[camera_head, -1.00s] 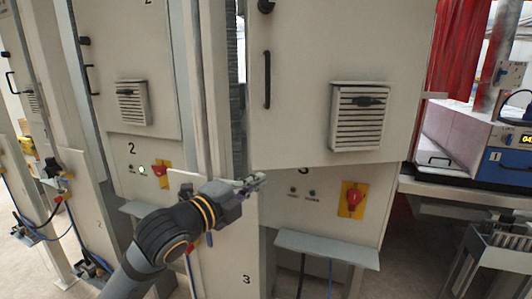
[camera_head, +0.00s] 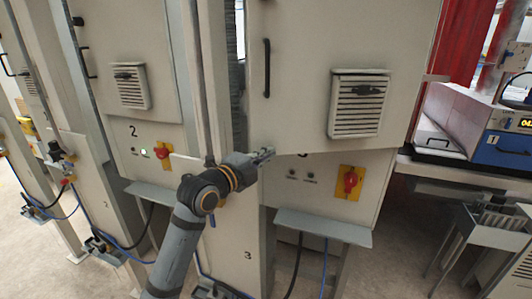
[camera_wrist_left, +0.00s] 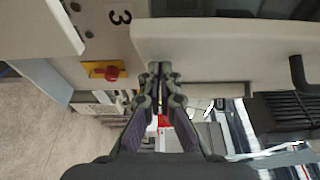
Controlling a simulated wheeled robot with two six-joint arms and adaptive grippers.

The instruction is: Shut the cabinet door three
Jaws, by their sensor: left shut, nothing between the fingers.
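Cabinet door three (camera_head: 310,45) is the large pale door at the upper right of the head view, with a black handle (camera_head: 267,68) near its left edge and a louvred vent (camera_head: 358,103). It stands ajar. Its slanted lower edge juts out over the panel and partly hides the number 3. My left gripper (camera_head: 265,154) is shut and empty at the door's lower left corner; contact cannot be told. In the left wrist view, the shut fingertips (camera_wrist_left: 160,70) are beside the door's edge (camera_wrist_left: 190,45). My right gripper is not in view.
Below the door are a red rotary switch on a yellow plate (camera_head: 349,183) and a grey ledge (camera_head: 322,227). Cabinet 2 (camera_head: 125,50) stands to the left. A bench with a blue-fronted device (camera_head: 500,150) is at the right. Floor shows at lower right.

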